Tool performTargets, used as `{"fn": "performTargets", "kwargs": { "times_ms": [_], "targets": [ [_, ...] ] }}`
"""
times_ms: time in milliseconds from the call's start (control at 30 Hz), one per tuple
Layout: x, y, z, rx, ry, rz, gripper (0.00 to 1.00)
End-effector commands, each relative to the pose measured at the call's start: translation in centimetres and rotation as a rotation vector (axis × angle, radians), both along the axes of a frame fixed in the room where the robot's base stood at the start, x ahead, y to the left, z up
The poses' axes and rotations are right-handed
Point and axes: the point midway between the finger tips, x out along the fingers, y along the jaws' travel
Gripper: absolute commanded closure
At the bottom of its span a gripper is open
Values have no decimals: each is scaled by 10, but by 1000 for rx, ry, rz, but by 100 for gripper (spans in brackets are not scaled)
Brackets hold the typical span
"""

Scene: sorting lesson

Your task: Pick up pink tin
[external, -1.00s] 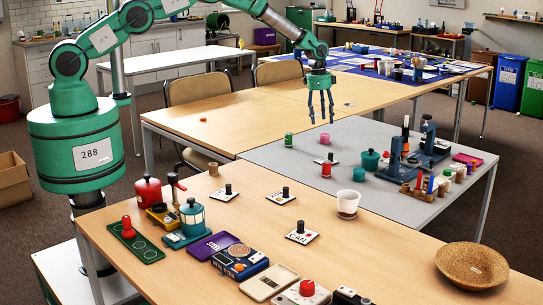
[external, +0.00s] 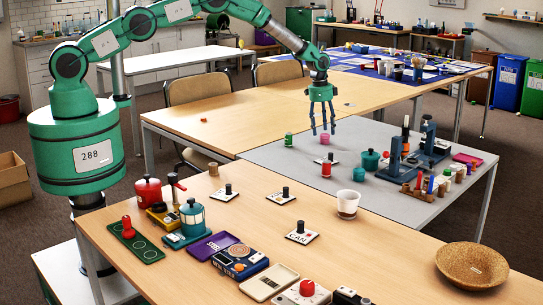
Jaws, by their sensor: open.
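The pink tin (external: 325,138) is a small pink cylinder standing on the grey table (external: 262,157). My gripper (external: 323,131) points straight down, with its fingers apart and nothing between them that I can make out. Its fingertips are at or just above the pink tin in the picture; I cannot tell the exact height or whether they touch it. A green tin (external: 288,140) stands to the left, and a red tin (external: 326,169) stands nearer the camera.
A teal pot (external: 370,160) and blue-grey presses (external: 427,147) stand to the right on the grey table. A white cup (external: 347,204) and a brown bowl (external: 473,265) are on the front wooden table. The wooden table (external: 215,125) behind is mostly clear.

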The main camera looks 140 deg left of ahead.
Motion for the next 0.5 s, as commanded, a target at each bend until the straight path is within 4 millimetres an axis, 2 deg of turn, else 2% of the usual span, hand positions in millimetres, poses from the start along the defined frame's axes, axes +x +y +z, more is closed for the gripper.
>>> {"fn": "performTargets", "kwargs": {
  "times_ms": [200, 500],
  "targets": [
    [3, 2, -25, -1, 0, 0, 44],
    [5, 3, -37, 0, 0, 0, 44]
  ]
}}
